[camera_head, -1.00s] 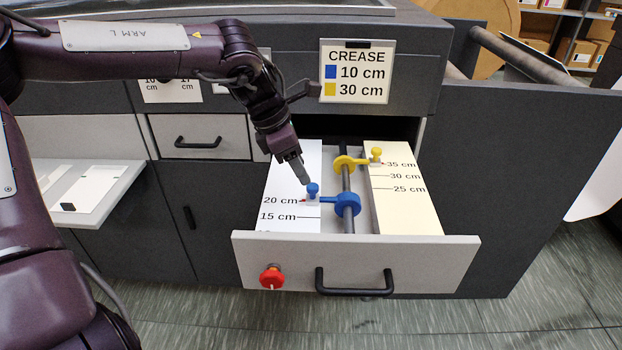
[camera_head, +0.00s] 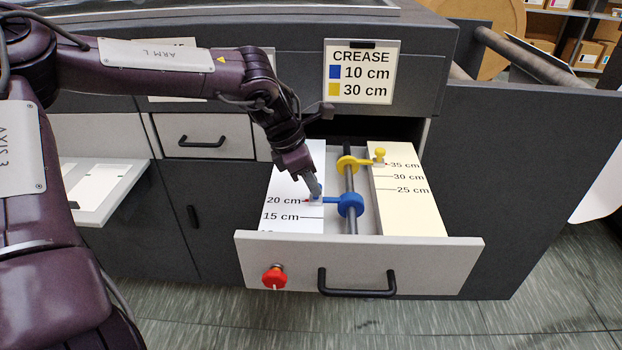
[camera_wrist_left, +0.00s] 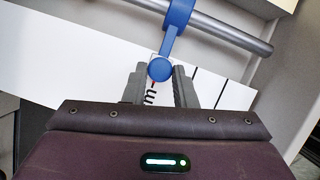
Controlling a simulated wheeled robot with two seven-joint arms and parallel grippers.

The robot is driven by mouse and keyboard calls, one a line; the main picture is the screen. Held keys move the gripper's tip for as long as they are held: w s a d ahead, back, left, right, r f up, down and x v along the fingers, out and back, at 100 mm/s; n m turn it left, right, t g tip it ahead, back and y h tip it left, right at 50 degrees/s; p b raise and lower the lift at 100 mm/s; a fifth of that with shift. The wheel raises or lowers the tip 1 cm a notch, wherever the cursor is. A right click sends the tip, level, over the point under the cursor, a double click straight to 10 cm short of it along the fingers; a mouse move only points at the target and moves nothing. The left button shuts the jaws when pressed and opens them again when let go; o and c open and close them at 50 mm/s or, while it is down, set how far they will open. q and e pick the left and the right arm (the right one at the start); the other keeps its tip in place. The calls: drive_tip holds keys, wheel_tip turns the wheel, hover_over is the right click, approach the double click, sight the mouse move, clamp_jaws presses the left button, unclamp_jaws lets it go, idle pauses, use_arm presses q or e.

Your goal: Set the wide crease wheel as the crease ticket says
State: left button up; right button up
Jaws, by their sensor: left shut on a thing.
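The crease ticket (camera_head: 360,72) reads CREASE, blue 10 cm, yellow 30 cm. In the left wrist view the blue knob (camera_wrist_left: 160,69) shows between the two fingers. My right gripper is not in view.
The drawer front (camera_head: 430,258) carries a black handle (camera_head: 356,283) and a red knob (camera_head: 274,277). A white scale strip (camera_head: 290,228) lies left of the shaft, a cream one (camera_head: 410,215) right of it. A pale shelf (camera_head: 105,190) juts out at left.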

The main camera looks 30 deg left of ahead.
use_arm(q)
drive_tip(key=shift+s+d, duration=0.3)
drive_tip(key=shift+s, duration=0.15)
clamp_jaws()
drive_tip(key=s+d, duration=0.1)
drive_tip(key=s, duration=0.1)
drive_tip(key=s+d+b, duration=0.1)
drive_tip(key=s+d, duration=0.1)
drive_tip(key=s, duration=0.1)
drive_tip(key=s+d, duration=0.1)
drive_tip(key=s, duration=0.1)
drive_tip(key=shift+s+d, duration=0.15)
drive_tip(key=shift+d, duration=0.1)
drive_tip(key=shift+s+d, duration=0.15)
drive_tip(key=shift+s, duration=0.1)
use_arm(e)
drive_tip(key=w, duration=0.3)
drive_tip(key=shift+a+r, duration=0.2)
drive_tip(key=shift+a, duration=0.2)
use_arm(q)
drive_tip(key=shift+s+f, duration=0.1)
